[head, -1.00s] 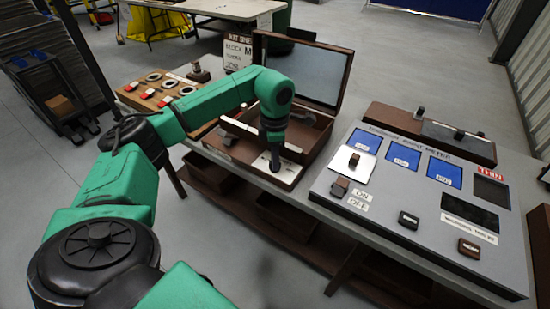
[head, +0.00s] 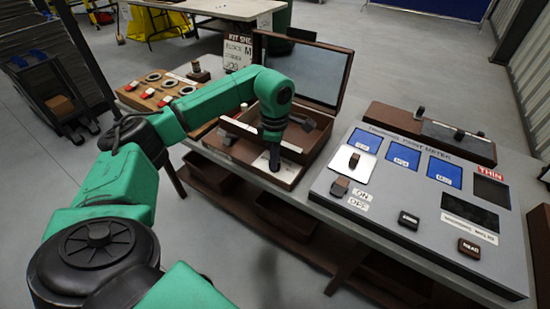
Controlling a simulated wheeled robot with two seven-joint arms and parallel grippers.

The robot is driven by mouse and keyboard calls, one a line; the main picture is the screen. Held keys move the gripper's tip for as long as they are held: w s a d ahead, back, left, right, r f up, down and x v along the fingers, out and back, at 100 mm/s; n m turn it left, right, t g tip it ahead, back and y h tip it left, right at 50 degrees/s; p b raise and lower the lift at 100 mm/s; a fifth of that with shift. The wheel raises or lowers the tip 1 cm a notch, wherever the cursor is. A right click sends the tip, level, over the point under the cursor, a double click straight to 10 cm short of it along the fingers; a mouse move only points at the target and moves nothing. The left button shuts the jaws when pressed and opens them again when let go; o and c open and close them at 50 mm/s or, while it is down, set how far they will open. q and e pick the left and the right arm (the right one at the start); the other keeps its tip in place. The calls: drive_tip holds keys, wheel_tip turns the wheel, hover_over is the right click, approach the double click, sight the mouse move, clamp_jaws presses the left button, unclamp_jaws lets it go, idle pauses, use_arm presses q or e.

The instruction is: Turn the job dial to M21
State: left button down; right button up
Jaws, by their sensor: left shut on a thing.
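My left gripper (head: 274,161) points down into the front of an open brown case (head: 303,155). It is shut over a pale plate (head: 288,171) with dark marks on it. The small part between its fingers, seemingly the job dial's knob, is hidden by the fingers, so its pointer and setting cannot be read. A kit sheet (head: 240,52) stands behind the case; its text is partly legible, with "M" and "JOB" on it. My right gripper is not in view.
A grey paint meter (head: 400,215) with blue windows, a knob (head: 354,160) on a white plate and several buttons stands right of the case. A wooden tray (head: 135,97) with rings and red parts lies to the left. The case lid (head: 310,72) stands open behind.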

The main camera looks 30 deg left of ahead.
use_arm(q)
drive_tip(key=c, duration=0.8)
unclamp_jaws()
drive_tip(key=shift+c, duration=0.2)
wheel_tip(320, 180, up, 15)
drive_tip(key=shift+p, duration=0.35)
drive_tip(key=shift+f, duration=0.15)
